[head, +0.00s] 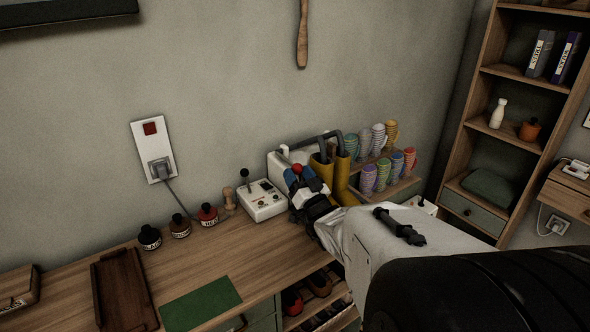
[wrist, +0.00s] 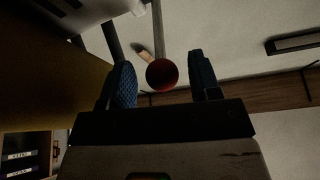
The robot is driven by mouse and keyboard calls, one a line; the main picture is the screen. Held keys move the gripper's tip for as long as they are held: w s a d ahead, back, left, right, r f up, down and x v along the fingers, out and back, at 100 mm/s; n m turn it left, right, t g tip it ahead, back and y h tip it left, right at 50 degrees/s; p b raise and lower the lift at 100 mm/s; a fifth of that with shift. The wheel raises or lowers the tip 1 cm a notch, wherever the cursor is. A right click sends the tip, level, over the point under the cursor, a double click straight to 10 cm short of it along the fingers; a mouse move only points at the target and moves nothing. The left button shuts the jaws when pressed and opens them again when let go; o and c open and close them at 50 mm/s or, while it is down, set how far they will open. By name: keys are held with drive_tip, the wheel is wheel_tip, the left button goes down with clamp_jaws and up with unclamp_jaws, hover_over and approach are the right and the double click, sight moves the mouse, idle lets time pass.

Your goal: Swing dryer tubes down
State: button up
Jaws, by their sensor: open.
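The boot dryer (head: 279,163) is a white unit against the wall at the back of the bench. Its grey bent tubes (head: 321,138) stand raised, and a pair of yellow boots (head: 343,178) is beside them. A red ball knob (head: 297,168) shows at my gripper (head: 303,180). In the wrist view the red knob (wrist: 162,74) appears between the two blue fingers of my gripper (wrist: 161,78), with gaps on both sides. My gripper is open. A grey tube (wrist: 113,42) and a yellow boot (wrist: 45,75) show at left there. My arm hides part of the dryer.
A white control box (head: 262,201) with a black-knobbed lever stands left of the dryer. Several polish bottles (head: 180,226), a brown tray (head: 123,289) and a green mat (head: 201,303) lie further left.

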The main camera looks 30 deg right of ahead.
drive_tip(key=v, duration=0.5)
idle(0.6)
